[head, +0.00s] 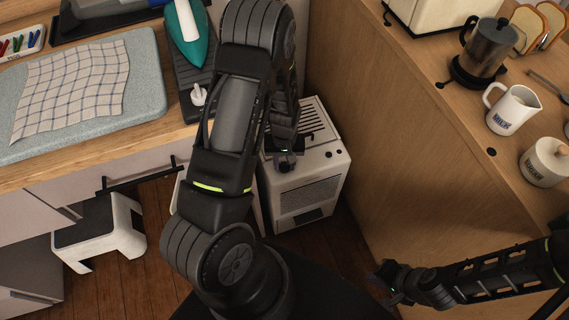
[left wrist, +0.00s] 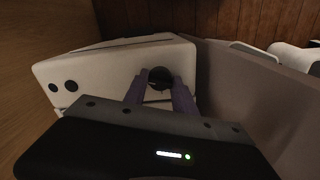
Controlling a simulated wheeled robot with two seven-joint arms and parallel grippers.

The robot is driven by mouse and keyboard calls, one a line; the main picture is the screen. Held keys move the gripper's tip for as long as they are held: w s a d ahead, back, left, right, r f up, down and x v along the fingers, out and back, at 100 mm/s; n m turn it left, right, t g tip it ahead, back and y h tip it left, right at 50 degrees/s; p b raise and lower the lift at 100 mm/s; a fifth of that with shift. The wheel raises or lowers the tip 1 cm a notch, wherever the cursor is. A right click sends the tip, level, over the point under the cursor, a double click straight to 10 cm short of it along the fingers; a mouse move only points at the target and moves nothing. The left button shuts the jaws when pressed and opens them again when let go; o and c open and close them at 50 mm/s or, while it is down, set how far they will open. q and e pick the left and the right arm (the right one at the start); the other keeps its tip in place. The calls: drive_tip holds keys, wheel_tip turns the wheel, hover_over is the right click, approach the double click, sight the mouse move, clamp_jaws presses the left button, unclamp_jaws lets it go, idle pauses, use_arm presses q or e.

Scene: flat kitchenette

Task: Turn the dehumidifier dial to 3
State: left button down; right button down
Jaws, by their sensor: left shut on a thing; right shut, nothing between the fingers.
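The dehumidifier (head: 318,168) is a white box with a slatted top and a dark front grille, standing on the floor between the counter and the wooden side panel. My left gripper (head: 286,160) reaches down to its upper front. In the left wrist view, the dial (left wrist: 160,76) is a dark round knob on the dehumidifier's pale face (left wrist: 110,72). The fingers of my left gripper (left wrist: 160,92) are shut on it from both sides. The dial's marks cannot be read, and the head view hides it behind the gripper. My right gripper (head: 386,282) is shut and empty at lower right.
A grey step stool (head: 100,232) stands on the wooden floor at left. An iron (head: 190,35) and a checked cloth (head: 72,85) are on the left counter. The right counter holds a milk jug (head: 513,110), a French press (head: 483,52) and a sugar pot (head: 546,162).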

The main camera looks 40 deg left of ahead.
sight(284, 164)
use_arm(q)
drive_tip(key=shift+m, duration=1.1)
drive_tip(key=shift+b, duration=0.3)
drive_tip(key=c, duration=1)
unclamp_jaws()
wheel_tip(284, 164, up, 8)
drive_tip(key=shift+f+p, duration=0.1)
drive_tip(key=shift+p, duration=0.3)
